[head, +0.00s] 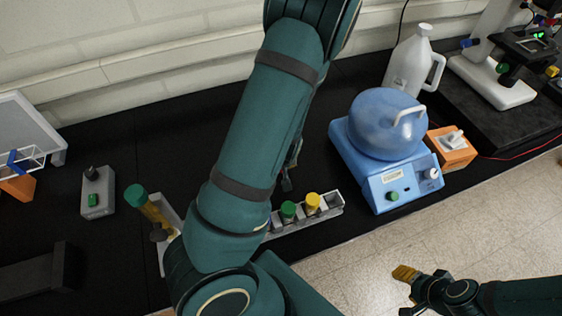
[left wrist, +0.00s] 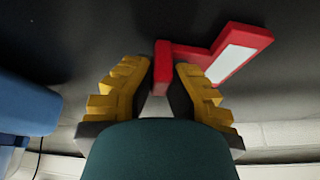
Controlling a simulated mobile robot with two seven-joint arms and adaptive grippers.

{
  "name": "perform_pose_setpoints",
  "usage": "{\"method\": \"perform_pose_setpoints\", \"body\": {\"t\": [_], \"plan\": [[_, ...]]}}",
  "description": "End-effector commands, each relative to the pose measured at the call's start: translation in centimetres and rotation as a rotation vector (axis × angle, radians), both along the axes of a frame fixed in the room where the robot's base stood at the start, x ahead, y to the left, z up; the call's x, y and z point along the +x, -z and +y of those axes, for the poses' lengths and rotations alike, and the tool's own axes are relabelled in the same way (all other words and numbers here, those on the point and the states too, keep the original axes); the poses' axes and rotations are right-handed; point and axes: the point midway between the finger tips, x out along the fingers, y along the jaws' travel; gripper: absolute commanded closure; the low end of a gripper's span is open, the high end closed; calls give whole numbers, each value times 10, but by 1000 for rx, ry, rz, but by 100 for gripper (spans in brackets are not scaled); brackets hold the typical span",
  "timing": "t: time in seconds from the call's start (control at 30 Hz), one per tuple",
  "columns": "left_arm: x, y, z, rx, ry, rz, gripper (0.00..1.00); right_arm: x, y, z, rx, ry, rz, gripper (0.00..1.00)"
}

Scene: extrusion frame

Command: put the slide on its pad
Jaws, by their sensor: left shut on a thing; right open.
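In the left wrist view my left gripper (left wrist: 163,85) has its yellow fingers closed on the red upright end of a red piece with a white face, which I take to be the slide (left wrist: 232,58). The slide's arm reaches out to the right of the fingers, above a dark surface. In the head view my left arm covers the middle of the bench and hides most of this gripper and the slide. My right gripper (head: 405,291) is open and empty over the floor at the lower right. I cannot make out the pad in either view.
A blue machine (head: 380,180) with a domed lid stands right of my left arm. A grey rack (head: 330,205) with capped tubes lies in front. A white jug (head: 411,65), orange box (head: 455,152) and microscope (head: 495,80) stand right. A grey switch box (head: 97,195) sits left.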

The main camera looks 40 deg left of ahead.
Motion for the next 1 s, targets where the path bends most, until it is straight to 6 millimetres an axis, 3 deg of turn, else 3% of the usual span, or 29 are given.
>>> {"method": "perform_pose_setpoints", "body": {"t": [0.17, 0.2, 0.23, 0.27, 0.67, 1.0], "plan": [[0, 4, 0, 0, 0, 0, 100, 0, 4, 0, 0, 0, 0, 50], [0, 4, 0, -1, 0, 1, 79, 0, 4, 0, -1, 0, 0, 50], [0, 4, 0, 0, 0, 0, 68, 0, 3, 0, -1, 0, 0, 50], [0, 3, 0, 0, 0, 0, 66, 0, 3, 0, -1, 0, 0, 50], [0, -2, 0, 0, 0, 0, 66, 0, -2, 0, 0, 0, -1, 50], [-15, -58, -18, -2, 2, -1, 66, 1, -21, 0, 1, -4, 1, 50]]}}
